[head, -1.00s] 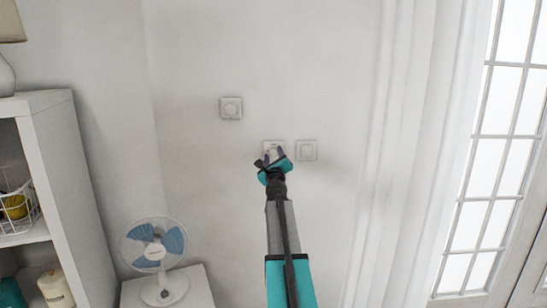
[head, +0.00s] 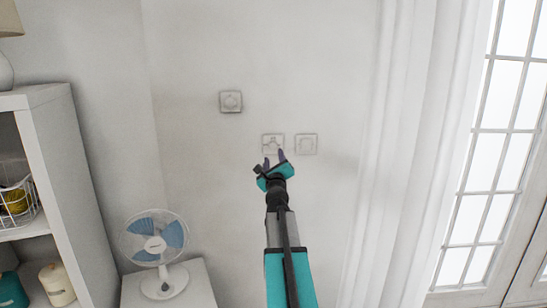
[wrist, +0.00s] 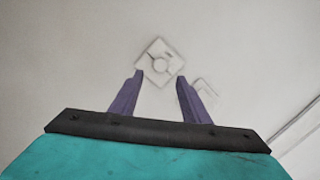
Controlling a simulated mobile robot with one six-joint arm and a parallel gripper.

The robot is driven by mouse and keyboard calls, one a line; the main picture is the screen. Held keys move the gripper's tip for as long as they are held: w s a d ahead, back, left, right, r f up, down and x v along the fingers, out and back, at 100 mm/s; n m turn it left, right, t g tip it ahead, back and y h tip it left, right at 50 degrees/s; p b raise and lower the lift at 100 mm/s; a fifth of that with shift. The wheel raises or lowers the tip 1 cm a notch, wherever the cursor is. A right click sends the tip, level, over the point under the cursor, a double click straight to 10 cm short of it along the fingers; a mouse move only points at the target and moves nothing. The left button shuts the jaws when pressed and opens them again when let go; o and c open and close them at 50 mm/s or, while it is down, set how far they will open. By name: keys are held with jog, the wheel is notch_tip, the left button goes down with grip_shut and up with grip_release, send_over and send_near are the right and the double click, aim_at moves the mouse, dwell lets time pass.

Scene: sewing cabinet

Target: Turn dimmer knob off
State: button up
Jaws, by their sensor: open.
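A pale square wall plate (head: 272,142) is straight ahead of my gripper (head: 274,158). In the wrist view this plate (wrist: 160,62) looks tilted and has a round knob-like centre with thin lines beside it. My gripper (wrist: 159,78) is open and empty, its two purple fingers pointing at the plate. The fingertips overlap its lower edge in the picture; I cannot tell whether they touch it. Another plate with a round centre (head: 231,102) is higher and to the left. Which of the two is the dimmer is not clear from the pictures, nor is the knob's setting.
A third wall plate (head: 306,144) is just right of the middle one; in the wrist view it (wrist: 209,90) is partly behind the right finger. A fan (head: 155,250) on a white cabinet and a shelf unit (head: 75,190) stand left. A window (head: 490,170) is right.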

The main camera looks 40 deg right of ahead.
jog(key=shift+v, duration=3)
